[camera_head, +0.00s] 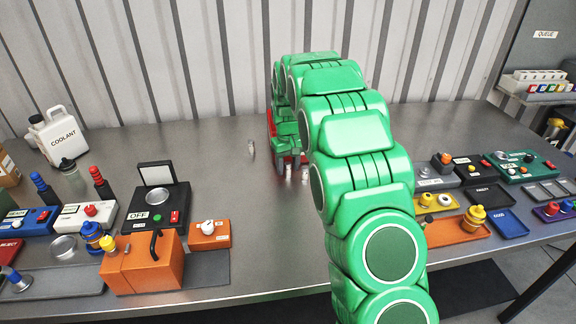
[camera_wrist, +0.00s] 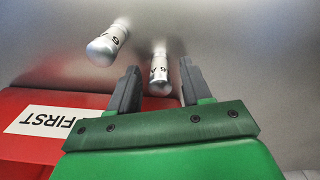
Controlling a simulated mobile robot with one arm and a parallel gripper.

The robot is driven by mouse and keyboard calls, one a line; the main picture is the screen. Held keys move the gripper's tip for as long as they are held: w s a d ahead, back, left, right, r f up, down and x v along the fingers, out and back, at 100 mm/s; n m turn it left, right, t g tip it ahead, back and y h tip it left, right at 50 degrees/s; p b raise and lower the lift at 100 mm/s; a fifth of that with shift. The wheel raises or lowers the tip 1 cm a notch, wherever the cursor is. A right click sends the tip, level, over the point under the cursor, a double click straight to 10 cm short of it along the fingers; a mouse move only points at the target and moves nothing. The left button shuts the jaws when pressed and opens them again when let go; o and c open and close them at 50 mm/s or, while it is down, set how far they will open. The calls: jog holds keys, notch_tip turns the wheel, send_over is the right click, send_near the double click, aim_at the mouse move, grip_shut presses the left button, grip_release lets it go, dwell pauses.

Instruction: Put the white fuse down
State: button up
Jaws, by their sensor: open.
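My gripper (camera_wrist: 159,66) is open, with its two dark fingers spread apart. A small white-silver fuse (camera_wrist: 159,74) with dark characters lies between the fingertips, with a gap on either side. A second, similar fuse (camera_wrist: 108,46) is beyond the left finger in the wrist view. In the head view my gripper (camera_head: 292,158) is low over the table behind my green arm, which hides part of it. Two small pale pieces, one of them (camera_head: 289,171), show just below it. I cannot tell which is which across views.
A red box labelled FIRST (camera_wrist: 30,120) is beside my gripper. A small grey piece (camera_head: 251,148) stands alone to the left on the metal table (camera_head: 255,200). An orange box (camera_head: 140,265) and black device (camera_head: 158,205) are at left; trays and panels (camera_head: 480,190) at right.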

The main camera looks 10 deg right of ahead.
aim_at(288, 163)
jog(key=shift+r, duration=0.1)
notch_tip(288, 163, up, 12)
jog(key=s+d+r+m, duration=0.1)
jog(key=s+r, duration=0.1)
jog(key=s, duration=1.8)
jog(key=s+d+r+m+g, duration=0.1)
jog(key=s+r, duration=0.2)
jog(key=s, duration=1.8)
jog(key=shift+s+r+m, duration=0.3)
jog(key=shift+r, duration=0.05)
jog(key=shift+o, duration=0.5)
jog(key=s+f, duration=0.3)
jog(key=s, duration=0.8)
jog(key=shift+d+g, duration=0.15)
jog(key=shift+g, duration=0.25)
jog(key=shift+f, duration=0.1)
